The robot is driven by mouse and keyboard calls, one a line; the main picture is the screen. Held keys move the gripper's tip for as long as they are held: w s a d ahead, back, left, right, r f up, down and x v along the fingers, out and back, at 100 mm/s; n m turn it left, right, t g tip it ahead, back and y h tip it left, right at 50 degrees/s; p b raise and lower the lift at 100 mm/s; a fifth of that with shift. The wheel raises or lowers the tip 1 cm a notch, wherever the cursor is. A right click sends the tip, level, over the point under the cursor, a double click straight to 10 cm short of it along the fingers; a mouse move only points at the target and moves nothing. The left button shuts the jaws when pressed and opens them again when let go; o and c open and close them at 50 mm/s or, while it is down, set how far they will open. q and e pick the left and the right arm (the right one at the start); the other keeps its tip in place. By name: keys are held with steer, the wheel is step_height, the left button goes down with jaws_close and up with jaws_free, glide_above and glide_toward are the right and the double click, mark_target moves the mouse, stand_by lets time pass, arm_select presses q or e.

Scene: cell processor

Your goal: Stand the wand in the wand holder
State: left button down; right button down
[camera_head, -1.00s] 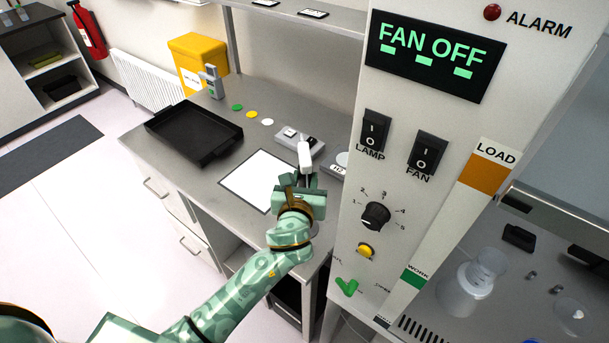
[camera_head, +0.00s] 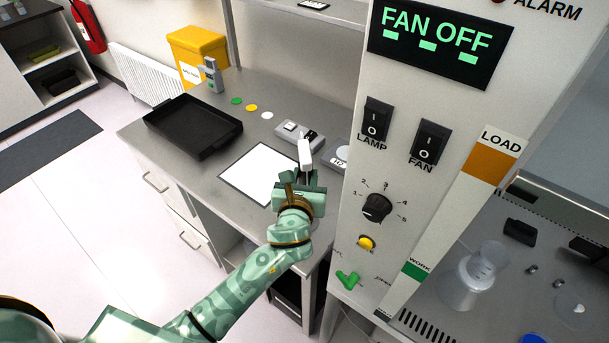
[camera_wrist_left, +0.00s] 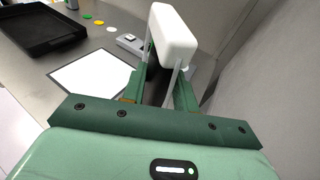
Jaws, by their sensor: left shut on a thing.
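My left gripper (camera_head: 304,183) is over the grey bench, near the edge of the control panel. It is shut on a white, blocky piece, which I take to be the wand (camera_head: 305,153). It stands up from the fingers and also shows in the left wrist view (camera_wrist_left: 173,33). A low grey block with dark and light parts on top (camera_head: 290,131) lies just behind it; I cannot tell whether this is the wand holder. My right gripper is not in view.
A black tray (camera_head: 181,148) and a white sheet (camera_head: 243,176) lie on the bench. Green, yellow and white discs lie behind them. A yellow bin (camera_head: 194,48) stands at the back. The control panel (camera_head: 410,200) rises close on the right, with clear vessels beyond it.

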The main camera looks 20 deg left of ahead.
arm_select(q)
steer(key=shift+f, duration=0.1)
stand_by(0.3)
steer(key=shift+f, duration=0.4)
steer(key=shift+f, duration=0.35)
steer(key=c, duration=1)
jaws_free()
steer(key=v, duration=1.6)
steer(key=shift+s, duration=0.15)
steer(key=shift+r, duration=0.15)
